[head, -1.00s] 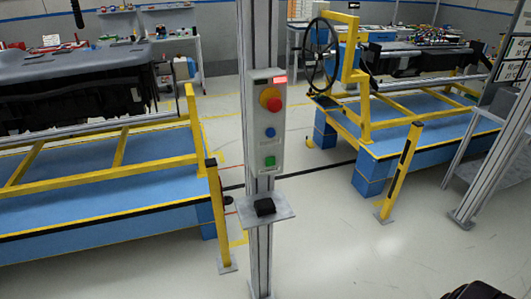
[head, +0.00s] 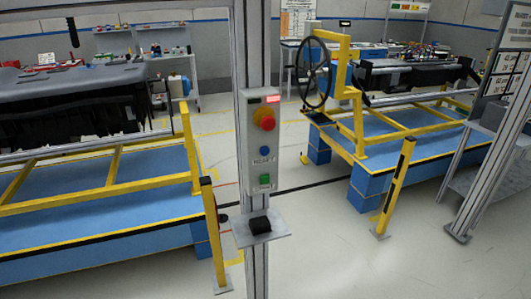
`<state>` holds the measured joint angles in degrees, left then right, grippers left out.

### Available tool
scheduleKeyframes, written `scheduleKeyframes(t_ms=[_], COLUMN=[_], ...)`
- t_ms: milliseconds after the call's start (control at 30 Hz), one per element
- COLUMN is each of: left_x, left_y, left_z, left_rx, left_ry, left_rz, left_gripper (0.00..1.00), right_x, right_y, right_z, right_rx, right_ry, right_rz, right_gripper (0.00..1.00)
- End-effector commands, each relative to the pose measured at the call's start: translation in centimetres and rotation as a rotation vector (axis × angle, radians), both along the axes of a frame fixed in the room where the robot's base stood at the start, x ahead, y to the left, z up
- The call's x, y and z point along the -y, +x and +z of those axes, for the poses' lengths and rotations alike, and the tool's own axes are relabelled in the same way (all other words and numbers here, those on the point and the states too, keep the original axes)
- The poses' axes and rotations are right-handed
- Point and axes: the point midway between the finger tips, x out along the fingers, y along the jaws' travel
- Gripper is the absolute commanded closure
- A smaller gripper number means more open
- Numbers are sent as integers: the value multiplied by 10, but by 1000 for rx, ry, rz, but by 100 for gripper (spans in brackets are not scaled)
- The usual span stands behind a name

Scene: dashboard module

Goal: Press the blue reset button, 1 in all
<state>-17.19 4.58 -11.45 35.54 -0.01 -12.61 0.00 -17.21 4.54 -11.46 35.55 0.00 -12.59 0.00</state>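The blue reset button (head: 265,151) sits on a grey control box (head: 256,120) mounted on an upright aluminium post. It is between a red emergency stop on a yellow base (head: 264,118) above and a green button (head: 265,181) below. A label reading RESET is just under the blue button. A small red lit display (head: 271,99) is at the top of the box. Neither of my grippers shows in the head view. Whether the button is pressed in cannot be told.
A small shelf with a black item (head: 260,224) juts from the post below the box. Yellow posts (head: 214,235) and (head: 398,187) stand at each side. Blue platforms with yellow frames lie left (head: 100,215) and right (head: 405,150). Grey floor (head: 330,250) is clear in front at right.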

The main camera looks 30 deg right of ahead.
Motion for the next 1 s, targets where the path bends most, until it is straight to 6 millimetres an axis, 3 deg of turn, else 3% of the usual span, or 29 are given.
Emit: scheduleKeyframes(t_ms=[33,167,1000], left_x=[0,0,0], left_y=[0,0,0], left_z=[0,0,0], left_rx=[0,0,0], left_ry=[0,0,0], left_rz=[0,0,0], left_gripper=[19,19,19], right_x=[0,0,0], right_y=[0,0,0], right_z=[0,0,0], right_rx=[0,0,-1], right_ry=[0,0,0], right_rz=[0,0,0], right_gripper=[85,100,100])
